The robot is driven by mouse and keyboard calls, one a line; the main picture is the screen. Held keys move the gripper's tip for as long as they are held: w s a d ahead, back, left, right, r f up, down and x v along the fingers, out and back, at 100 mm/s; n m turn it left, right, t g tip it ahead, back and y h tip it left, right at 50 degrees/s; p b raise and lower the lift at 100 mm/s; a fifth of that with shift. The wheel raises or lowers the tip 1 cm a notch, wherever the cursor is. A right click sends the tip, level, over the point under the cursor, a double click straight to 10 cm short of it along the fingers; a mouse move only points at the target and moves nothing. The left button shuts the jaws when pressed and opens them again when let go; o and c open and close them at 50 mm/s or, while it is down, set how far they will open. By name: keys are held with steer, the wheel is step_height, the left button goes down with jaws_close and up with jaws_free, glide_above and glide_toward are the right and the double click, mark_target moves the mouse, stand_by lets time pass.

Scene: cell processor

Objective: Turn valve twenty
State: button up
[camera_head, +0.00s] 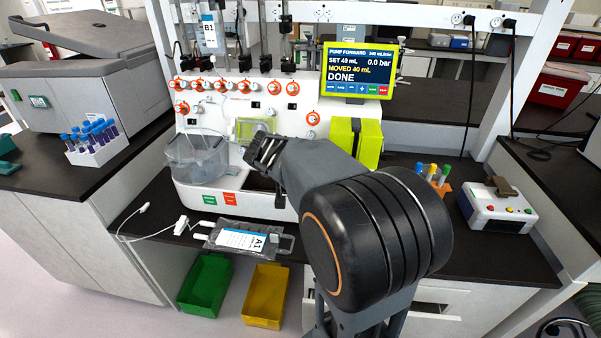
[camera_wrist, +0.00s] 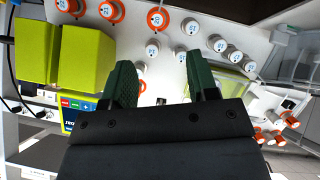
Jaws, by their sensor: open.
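The cell processor (camera_head: 240,115) has a white front panel with several small round valves, many with orange collars. In the head view an upper row includes an orange valve (camera_head: 293,88), and another orange valve (camera_head: 313,118) sits lower right. The wrist view shows numbered valves, such as an orange one (camera_wrist: 158,19); I cannot read for certain which is twenty. My gripper (camera_wrist: 162,82) is open and empty, its two dark green fingers apart and facing the panel. A valve with some orange (camera_wrist: 140,86) shows just beside the left finger. In the head view my gripper (camera_head: 262,150) is before the panel's lower middle.
A lime-green block (camera_head: 356,142) stands right of my wrist, below the screen (camera_head: 358,70) reading DONE. A clear container (camera_head: 197,150) is at the panel's left. Green and yellow bins sit below.

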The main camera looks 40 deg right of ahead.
steer(key=shift+h, duration=0.3)
steer(key=x, duration=1)
steer(key=w+r+x, duration=0.1)
steer(key=x, duration=0.4)
steer(key=shift+d+p, duration=0.3)
steer(key=shift+d, duration=0.05)
steer(key=shift+c, duration=0.4)
